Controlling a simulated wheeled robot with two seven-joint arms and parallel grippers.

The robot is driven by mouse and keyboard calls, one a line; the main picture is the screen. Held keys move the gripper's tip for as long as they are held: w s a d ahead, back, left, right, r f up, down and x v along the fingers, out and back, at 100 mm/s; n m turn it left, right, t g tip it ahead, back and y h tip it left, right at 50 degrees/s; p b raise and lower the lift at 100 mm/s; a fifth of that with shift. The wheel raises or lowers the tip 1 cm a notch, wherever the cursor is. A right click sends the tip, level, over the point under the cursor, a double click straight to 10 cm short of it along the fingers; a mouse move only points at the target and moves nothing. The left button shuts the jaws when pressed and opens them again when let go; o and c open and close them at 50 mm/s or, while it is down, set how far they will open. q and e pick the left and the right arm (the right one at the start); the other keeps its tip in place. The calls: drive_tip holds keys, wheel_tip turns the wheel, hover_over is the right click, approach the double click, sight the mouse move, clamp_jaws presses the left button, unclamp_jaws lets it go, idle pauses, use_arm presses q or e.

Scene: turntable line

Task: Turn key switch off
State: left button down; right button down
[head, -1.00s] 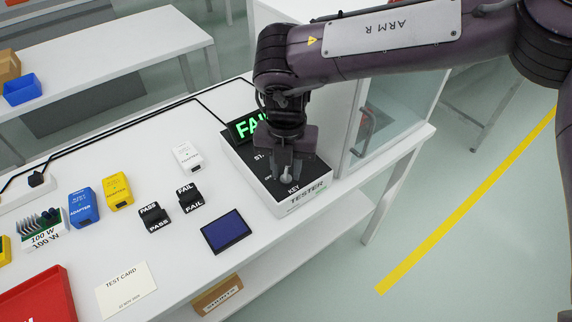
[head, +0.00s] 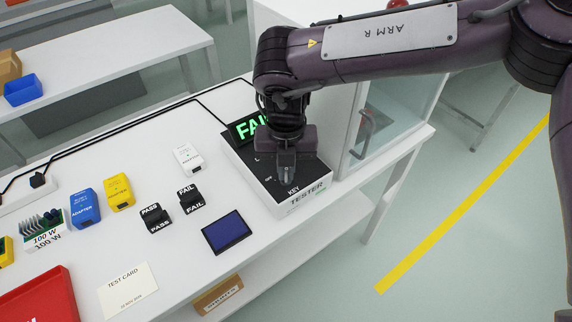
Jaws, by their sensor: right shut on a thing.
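The tester (head: 306,199) is a white box with a black top on the bench, in the middle of the head view. Its display (head: 246,128) shows green letters, "FAI" readable, the rest hidden behind my arm. My right gripper (head: 286,175) points down at the tester's top, just above the "KEY" label, and is shut on the key switch. The key switch itself is hidden by the fingers, so its angle cannot be told. Part of an "OFF" mark shows left of the fingers. My left gripper is not in view.
A glass-sided cabinet (head: 388,120) with a handle stands close right of the tester. Left lie a dark blue pad (head: 226,231), PASS (head: 156,217) and FAIL (head: 190,199) blocks, a white adapter (head: 188,158), a test card (head: 128,290) and a red tray (head: 40,300).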

sight(286, 171)
drive_tip(key=n+p, duration=0.1)
drive_tip(key=n, duration=0.2)
drive_tip(key=shift+r+n, duration=0.1)
drive_tip(key=shift+n, duration=0.2)
drive_tip(key=n+p, duration=0.1)
drive_tip(key=n, duration=0.2)
drive_tip(key=shift+n, duration=0.3)
drive_tip(key=n, duration=0.4)
drive_tip(key=shift+n+p, duration=0.3)
drive_tip(key=shift+p, duration=0.05)
drive_tip(key=shift+n, duration=1.8)
drive_tip(key=shift+w, duration=0.1)
drive_tip(key=c, duration=1.6)
unclamp_jaws()
drive_tip(key=shift+o, duration=0.2)
wheel_tip(286, 171, up, 8)
drive_tip(key=shift+f+b, duration=0.15)
drive_tip(key=shift+b, duration=0.2)
